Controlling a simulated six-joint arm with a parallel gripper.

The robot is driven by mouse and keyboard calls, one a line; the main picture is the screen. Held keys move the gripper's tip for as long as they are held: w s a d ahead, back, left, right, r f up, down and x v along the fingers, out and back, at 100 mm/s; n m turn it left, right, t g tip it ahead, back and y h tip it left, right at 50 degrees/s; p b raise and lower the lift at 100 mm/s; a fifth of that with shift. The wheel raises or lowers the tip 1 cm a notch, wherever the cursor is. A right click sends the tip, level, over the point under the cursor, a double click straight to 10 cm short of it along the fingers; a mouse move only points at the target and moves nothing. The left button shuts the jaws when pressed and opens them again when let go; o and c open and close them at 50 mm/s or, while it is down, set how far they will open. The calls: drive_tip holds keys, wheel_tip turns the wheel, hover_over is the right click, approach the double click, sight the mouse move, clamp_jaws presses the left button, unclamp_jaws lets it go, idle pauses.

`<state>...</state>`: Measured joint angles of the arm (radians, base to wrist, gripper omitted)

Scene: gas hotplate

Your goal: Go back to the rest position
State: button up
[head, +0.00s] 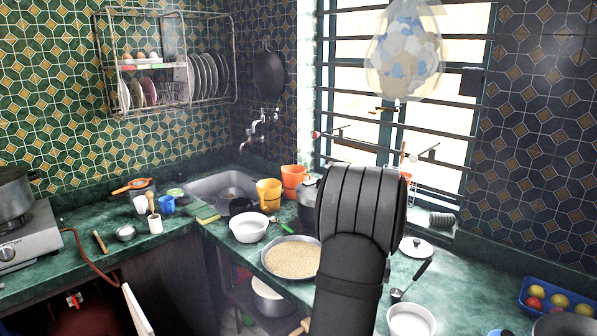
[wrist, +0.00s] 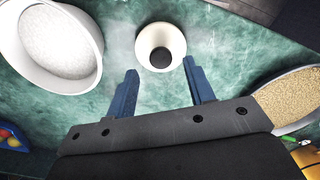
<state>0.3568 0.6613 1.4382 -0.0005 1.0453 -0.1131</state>
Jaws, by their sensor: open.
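My gripper (wrist: 160,66) is open, its two blue fingers apart with nothing between them. In the wrist view, a small white round lid with a dark knob (wrist: 160,57) lies on the green counter beyond the fingertips. In the head view, my black arm rises in front of the window and hides the gripper. The lid also shows there, just right of my arm (head: 416,247). No marker of a rest position shows.
A white bowl with white contents (wrist: 62,45) and a pan of grain (head: 292,258) flank the lid. A dark ladle (head: 411,280) lies near my arm. A blue fruit tray (head: 566,299) is at the right. A gas stove (head: 30,245) stands far left.

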wheel_tip(320, 180, down, 5)
drive_tip(key=shift+f, duration=0.15)
wheel_tip(320, 180, up, 3)
drive_tip(key=shift+f, duration=0.15)
drive_tip(key=shift+r, duration=0.65)
drive_tip(key=shift+f, duration=0.1)
